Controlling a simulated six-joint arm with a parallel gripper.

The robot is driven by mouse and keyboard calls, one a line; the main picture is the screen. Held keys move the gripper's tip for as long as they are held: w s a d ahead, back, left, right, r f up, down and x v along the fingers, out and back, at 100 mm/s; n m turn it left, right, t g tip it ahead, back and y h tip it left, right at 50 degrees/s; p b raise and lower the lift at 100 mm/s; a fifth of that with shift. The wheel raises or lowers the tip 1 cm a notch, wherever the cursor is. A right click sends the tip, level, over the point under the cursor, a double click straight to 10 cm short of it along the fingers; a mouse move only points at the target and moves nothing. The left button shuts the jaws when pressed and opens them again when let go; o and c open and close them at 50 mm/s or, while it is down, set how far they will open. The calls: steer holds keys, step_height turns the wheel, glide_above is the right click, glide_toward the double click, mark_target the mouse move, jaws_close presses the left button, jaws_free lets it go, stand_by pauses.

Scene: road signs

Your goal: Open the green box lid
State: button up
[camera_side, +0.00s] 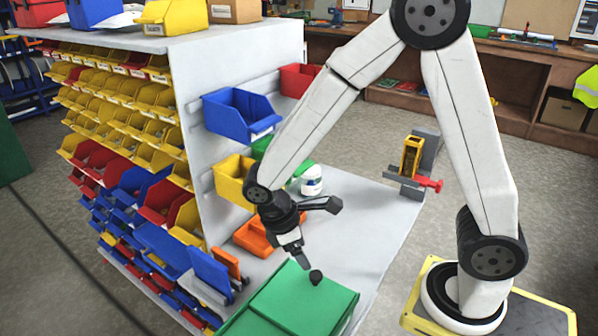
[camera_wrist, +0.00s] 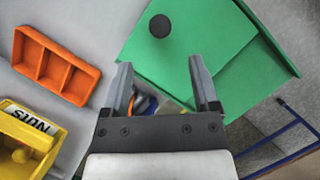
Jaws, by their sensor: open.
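The green box (camera_side: 335,311) stands on the grey work surface, at the bottom of the side view. Its flat green lid (camera_side: 300,294) has a round black knob (camera_side: 316,277) near one edge. In the wrist view the green lid (camera_wrist: 190,48) is at the top, with the black knob (camera_wrist: 160,26) beyond my fingertips. My gripper (camera_side: 318,233) is open and empty, above the far edge of the box. In the side view its lower finger comes close to the knob; I cannot tell whether they touch. In the wrist view my open fingers (camera_wrist: 160,72) point toward the lid, with the knob ahead between them.
An orange divided tray (camera_wrist: 55,66) lies beside the box, and a yellow bin labelled NUTS (camera_wrist: 28,138) is near it. A white jar (camera_side: 312,181) stands farther back. A shelf of bins (camera_side: 130,130) rises on the left. A grey holder (camera_side: 425,160) stands at the right.

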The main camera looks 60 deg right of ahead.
mark_target(316, 274)
steer(key=shift+f, duration=0.15)
steer(key=shift+x, duration=3.8)
steer(key=shift+s+d, duration=0.1)
jaws_close()
